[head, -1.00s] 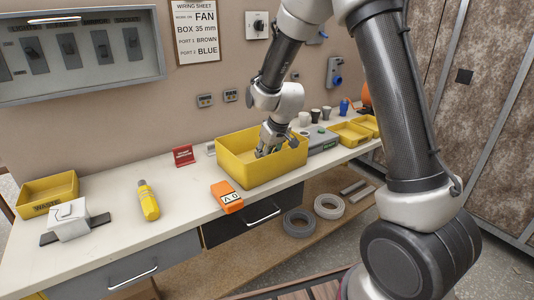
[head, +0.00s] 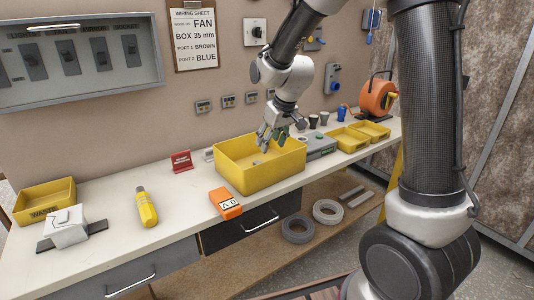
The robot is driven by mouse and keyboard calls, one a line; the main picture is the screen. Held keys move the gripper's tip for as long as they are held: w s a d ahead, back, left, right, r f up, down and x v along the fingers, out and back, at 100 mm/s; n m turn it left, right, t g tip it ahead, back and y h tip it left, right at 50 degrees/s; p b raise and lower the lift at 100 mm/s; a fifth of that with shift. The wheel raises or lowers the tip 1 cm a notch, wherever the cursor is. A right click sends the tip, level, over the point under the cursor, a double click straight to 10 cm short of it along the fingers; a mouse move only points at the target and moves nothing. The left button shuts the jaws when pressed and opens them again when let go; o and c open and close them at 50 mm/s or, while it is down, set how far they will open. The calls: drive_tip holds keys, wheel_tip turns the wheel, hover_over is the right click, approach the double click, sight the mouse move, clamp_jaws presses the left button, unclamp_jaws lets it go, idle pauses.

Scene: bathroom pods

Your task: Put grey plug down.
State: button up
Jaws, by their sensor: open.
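My gripper (head: 266,146) is open above the large yellow bin (head: 270,176) on the workbench. Its fingers point down over the bin's opening, apart from the bin floor. A small greyish piece (head: 257,162) shows inside the bin, just below the fingers; it may be the grey plug, but it is too small to tell. Nothing shows held between the fingers. The bin's front wall hides part of its floor.
An orange tester (head: 226,203), a yellow-handled tool (head: 146,208), a white box (head: 66,227) and a yellow waste bin (head: 44,201) stand to the left. Several small cups and two yellow trays (head: 346,139) lie right. Bare benchtop (head: 105,212) shows between the left-hand items.

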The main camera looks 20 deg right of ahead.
drive_tip(key=v, duration=0.3)
drive_tip(key=shift+s+r, duration=0.15)
drive_tip(key=shift+r, duration=0.15)
drive_tip(key=s+d+r+m, duration=0.1)
drive_tip(key=s+d, duration=0.3)
drive_tip(key=s, duration=0.5)
drive_tip(key=s+d+r+m+h, duration=0.1)
drive_tip(key=s+d+r, duration=0.3)
drive_tip(key=s, duration=0.6)
drive_tip(key=s+d+r+m, duration=0.2)
drive_tip(key=s+d, duration=0.2)
drive_tip(key=s, duration=0.5)
drive_tip(key=shift+s+d+r+h, duration=0.3)
drive_tip(key=shift+d, duration=0.1)
